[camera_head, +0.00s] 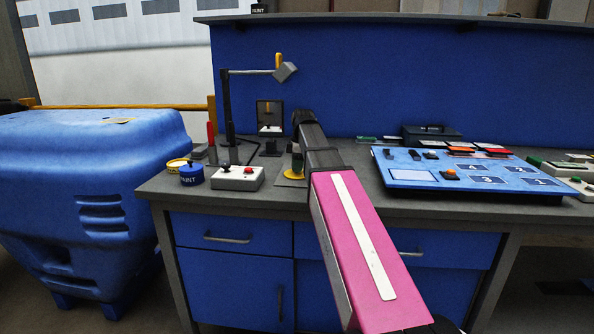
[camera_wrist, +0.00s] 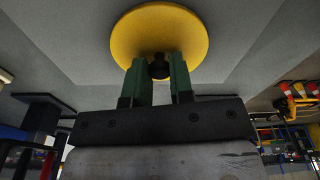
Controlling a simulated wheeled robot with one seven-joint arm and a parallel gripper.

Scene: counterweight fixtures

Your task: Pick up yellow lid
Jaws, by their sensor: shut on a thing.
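The yellow lid (camera_wrist: 160,28) is a round disc with a dark knob (camera_wrist: 159,68) in its middle. In the wrist view it is at the top centre. My gripper (camera_wrist: 160,75) has its two green fingers shut on the knob. In the head view the lid (camera_head: 294,175) shows as a small yellow patch under my gripper (camera_head: 297,165), above or on a grey patch of the worktop. I cannot tell whether the lid touches the surface. My pink and dark arm hides part of that area.
Left of the lid are a white control box (camera_head: 237,178), a blue paint pot (camera_head: 191,175) and a lamp stand (camera_head: 229,105). A blue numbered panel (camera_head: 470,172) lies to the right. A blue backboard (camera_head: 400,80) stands behind. Some worktop right of my arm is clear.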

